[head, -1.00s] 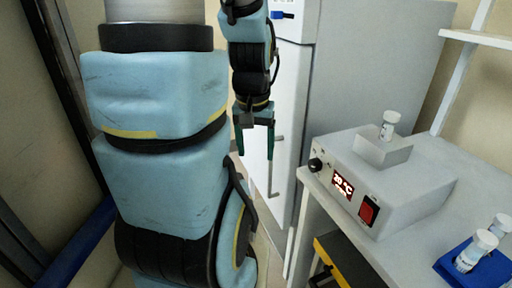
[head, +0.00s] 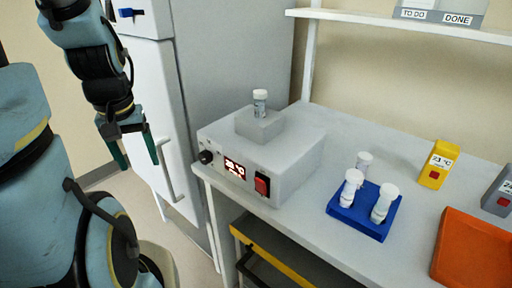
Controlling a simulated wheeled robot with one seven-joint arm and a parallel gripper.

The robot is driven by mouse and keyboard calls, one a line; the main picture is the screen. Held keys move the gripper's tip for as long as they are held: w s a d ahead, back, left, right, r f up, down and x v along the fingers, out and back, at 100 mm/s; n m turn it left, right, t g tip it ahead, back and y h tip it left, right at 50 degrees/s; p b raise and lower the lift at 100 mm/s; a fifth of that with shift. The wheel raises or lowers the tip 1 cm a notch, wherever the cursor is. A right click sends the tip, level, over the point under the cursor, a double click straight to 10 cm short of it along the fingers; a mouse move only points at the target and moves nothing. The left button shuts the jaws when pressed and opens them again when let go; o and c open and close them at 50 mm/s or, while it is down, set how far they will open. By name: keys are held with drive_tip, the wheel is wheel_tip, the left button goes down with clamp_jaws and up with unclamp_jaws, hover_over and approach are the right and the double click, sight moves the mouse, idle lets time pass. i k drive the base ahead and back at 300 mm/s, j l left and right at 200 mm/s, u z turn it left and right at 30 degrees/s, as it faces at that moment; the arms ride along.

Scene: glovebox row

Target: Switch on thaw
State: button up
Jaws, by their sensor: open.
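A grey box-shaped thaw unit (head: 288,160) stands on the left end of the bench in the head view. Its front has a dark knob (head: 206,157), a lit red display (head: 234,168) that seems to read 23 °C, and a red rocker switch (head: 262,184). A raised block (head: 260,126) on its top holds a white-capped vial (head: 260,103). My gripper (head: 138,164) hangs to the left of the unit, in front of the white fridge. Its green fingers are apart, with nothing between them, and it touches neither unit nor switch.
A blue rack (head: 364,222) with white-capped vials, a yellow device (head: 438,164), a grey device (head: 499,190) and an orange tray (head: 474,252) are on the bench. A shelf (head: 400,22) is above. The white fridge (head: 160,110) has a long handle.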

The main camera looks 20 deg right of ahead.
sight(260, 185)
drive_tip(key=j, duration=0.75)
drive_tip(key=k+j+z, duration=0.1)
drive_tip(key=j, duration=0.65)
